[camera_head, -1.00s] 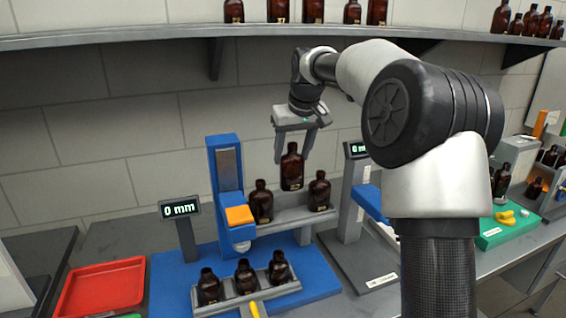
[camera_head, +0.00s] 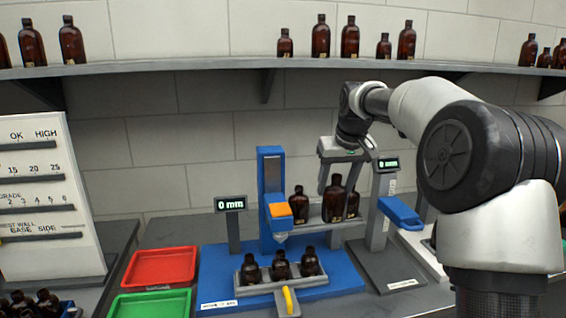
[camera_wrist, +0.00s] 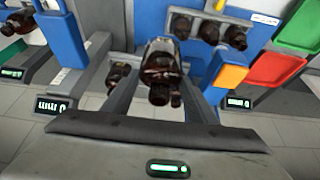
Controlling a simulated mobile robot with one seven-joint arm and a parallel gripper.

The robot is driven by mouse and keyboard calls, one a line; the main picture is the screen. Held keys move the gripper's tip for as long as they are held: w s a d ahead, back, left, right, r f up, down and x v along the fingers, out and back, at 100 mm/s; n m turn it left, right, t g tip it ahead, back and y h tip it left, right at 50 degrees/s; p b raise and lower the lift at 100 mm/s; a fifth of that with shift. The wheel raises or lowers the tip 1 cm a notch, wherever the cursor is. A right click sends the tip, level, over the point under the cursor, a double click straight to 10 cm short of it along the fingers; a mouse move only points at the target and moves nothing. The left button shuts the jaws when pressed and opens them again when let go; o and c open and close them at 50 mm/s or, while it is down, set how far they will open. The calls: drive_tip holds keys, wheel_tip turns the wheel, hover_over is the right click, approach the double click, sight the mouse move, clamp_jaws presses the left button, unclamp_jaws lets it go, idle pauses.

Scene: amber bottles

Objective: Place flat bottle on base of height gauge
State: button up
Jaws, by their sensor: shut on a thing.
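My gripper (camera_head: 338,180) is shut on an amber bottle (camera_head: 333,201), held upright in front of the rear rack. In the wrist view the held bottle (camera_wrist: 160,78) shows from above between the fingers. Two gauges with readouts stand here. The left one (camera_head: 271,180) has a blue column, an orange block and a blue base (camera_head: 345,278). The right one (camera_head: 378,214) has a grey post, a blue arm (camera_head: 400,213) and a dark base (camera_head: 392,268). The held bottle is between their columns. I cannot tell which is the height gauge.
A front holder (camera_head: 283,284) carries three bottles. The rear rack (camera_head: 316,224) has bottles either side of the held one. Red (camera_head: 160,267) and green (camera_head: 150,303) trays lie left. A wall shelf (camera_head: 190,70) holds several bottles. The right gauge's dark base looks bare.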

sight(334, 210)
drive_tip(key=shift+m, duration=0.3)
drive_tip(key=s+f, duration=0.1)
drive_tip(key=f, duration=0.2)
drive_tip(key=s+f+p, duration=0.1)
drive_tip(key=f, duration=0.1)
drive_tip(key=shift+s+a+f, duration=0.25)
drive_tip(key=shift+s+f, duration=0.05)
drive_tip(key=shift+f, duration=0.05)
drive_tip(key=s+f+m+p, duration=0.1)
drive_tip(key=s+f+p, duration=0.1)
drive_tip(key=s+f, duration=1.5)
drive_tip(key=shift+s+d+m+h, duration=0.3)
drive_tip(key=shift+s+d+h, duration=0.15)
drive_tip(key=shift+s, duration=0.5)
